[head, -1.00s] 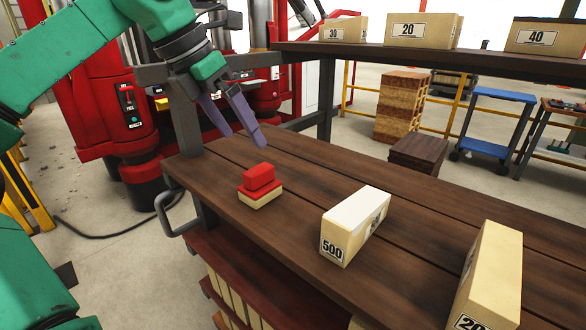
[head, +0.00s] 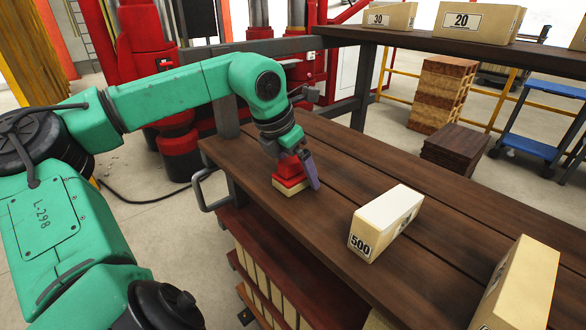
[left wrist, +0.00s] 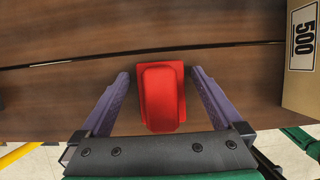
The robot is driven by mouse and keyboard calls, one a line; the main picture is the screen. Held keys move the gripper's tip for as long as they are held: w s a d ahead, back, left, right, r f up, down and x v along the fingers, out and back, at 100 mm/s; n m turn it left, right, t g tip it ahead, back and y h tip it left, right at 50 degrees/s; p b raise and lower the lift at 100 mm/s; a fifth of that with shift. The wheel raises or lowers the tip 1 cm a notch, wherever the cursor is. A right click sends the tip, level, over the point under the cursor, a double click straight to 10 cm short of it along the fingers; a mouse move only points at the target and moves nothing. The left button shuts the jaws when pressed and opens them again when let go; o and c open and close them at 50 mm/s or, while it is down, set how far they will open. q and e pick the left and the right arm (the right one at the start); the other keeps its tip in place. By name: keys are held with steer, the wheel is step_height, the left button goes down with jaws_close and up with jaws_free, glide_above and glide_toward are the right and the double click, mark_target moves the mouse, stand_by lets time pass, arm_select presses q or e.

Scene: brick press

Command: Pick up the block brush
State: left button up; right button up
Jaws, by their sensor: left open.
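The block brush (head: 290,178) has a red grip on top and a pale base, and it stands on the dark wooden bench (head: 330,235) near its left end. My left gripper (head: 300,172) is at the brush, pointing down over it. In the left wrist view the red top of the brush (left wrist: 161,95) lies between the two purple fingers of my left gripper (left wrist: 160,90). The fingers are apart, with a gap on each side of the brush. The pale base is hidden from the wrist camera. My right gripper is not in view.
A brick box marked 500 (head: 385,225) stands on the bench to the right of the brush, and another box (head: 525,285) is at the near right. A raised shelf (head: 440,45) with numbered boxes runs along the back. The bench between brush and 500 box is clear.

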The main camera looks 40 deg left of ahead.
arm_select(q)
steer(key=shift+d, duration=0.1)
steer(key=c, duration=1.5)
steer(key=shift+o, duration=0.2)
steer(key=shift+r, duration=0.1)
step_height(320, 180, up, 20)
steer(key=p, duration=0.1)
